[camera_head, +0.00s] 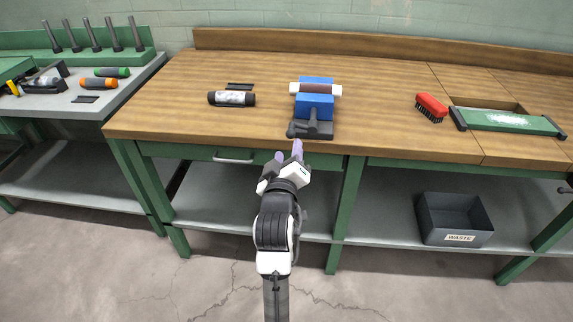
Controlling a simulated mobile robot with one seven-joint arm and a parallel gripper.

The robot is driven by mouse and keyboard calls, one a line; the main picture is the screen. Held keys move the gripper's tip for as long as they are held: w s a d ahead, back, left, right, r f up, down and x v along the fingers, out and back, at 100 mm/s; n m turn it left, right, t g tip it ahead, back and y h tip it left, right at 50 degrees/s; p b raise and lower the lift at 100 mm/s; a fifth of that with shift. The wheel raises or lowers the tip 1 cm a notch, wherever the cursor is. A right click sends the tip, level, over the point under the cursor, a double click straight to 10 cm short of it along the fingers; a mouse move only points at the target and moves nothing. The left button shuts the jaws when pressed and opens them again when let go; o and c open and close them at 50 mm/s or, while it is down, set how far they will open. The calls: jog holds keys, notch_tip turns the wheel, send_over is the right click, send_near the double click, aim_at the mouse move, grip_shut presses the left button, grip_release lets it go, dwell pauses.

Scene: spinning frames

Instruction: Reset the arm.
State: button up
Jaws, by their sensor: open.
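My gripper (288,155) is at the end of my white and black arm in the middle of the picture. Its two pale purple fingertips are apart, with nothing visible between them. It is in front of the workbench's front edge, just below a blue vise (314,106) in the picture. The vise holds a white and brown roller (315,89) lying crosswise. I cannot tell the gap between the gripper and the bench.
A wooden workbench (180,115) runs across, with a dark cylinder (231,98), red brush (431,107) and green-edged tray (506,121) on it. A WASTE bin (454,218) sits on the lower shelf. A side bench (62,105) holds pegs and coloured cylinders.

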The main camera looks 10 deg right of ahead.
jog(key=shift+v, duration=1.1)
